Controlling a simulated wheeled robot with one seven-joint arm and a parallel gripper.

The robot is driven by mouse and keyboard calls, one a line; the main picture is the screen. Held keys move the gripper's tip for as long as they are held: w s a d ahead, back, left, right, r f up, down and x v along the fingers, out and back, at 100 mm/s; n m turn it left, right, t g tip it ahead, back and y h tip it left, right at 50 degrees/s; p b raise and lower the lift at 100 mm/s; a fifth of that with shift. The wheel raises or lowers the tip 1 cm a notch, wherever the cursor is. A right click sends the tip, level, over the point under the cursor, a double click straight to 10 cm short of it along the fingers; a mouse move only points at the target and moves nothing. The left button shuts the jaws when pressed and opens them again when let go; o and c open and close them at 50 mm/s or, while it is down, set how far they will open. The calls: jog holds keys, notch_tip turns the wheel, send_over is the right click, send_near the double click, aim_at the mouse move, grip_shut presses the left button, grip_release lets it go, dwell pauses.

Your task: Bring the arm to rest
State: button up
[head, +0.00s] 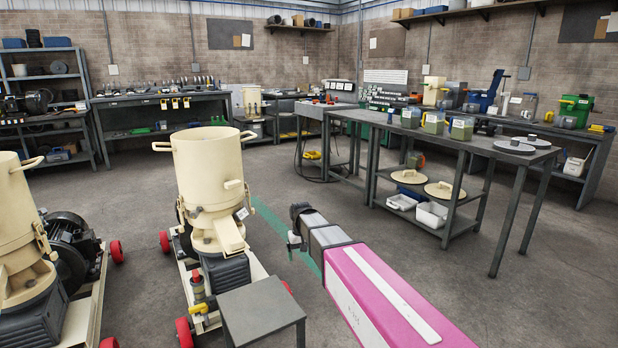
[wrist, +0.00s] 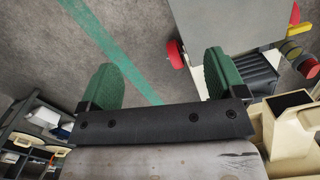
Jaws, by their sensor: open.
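My gripper (wrist: 160,82) is open in the wrist view. Its two green-padded fingers stand well apart, with only bare floor and a green floor line between them. In the head view my arm, with a pink section, reaches in from the lower right, and its end is near the middle of the picture. The fingers are hard to make out there. The arm's end is to the right of a cream pellet mill (head: 207,165) and apart from it.
A small grey stand (head: 262,305) is in front of the mill; its top also shows in the wrist view (wrist: 220,18). A second mill (head: 18,235) stands at the left. A long workbench (head: 465,143) with jars is at the right. Open floor (head: 350,225) lies between.

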jog(key=s+d+f+m, duration=0.1)
jog(key=s+d+f, duration=0.2)
jog(key=s+d, duration=0.6)
jog(key=s+d+f+m, duration=0.2)
jog(key=s+d+f, duration=0.1)
jog(key=s+d, duration=0.6)
jog(key=d, duration=0.4)
jog(key=shift+s+d+f+t, duration=0.2)
jog(key=shift+s+d+t, duration=0.1)
jog(key=shift+s+d, duration=0.05)
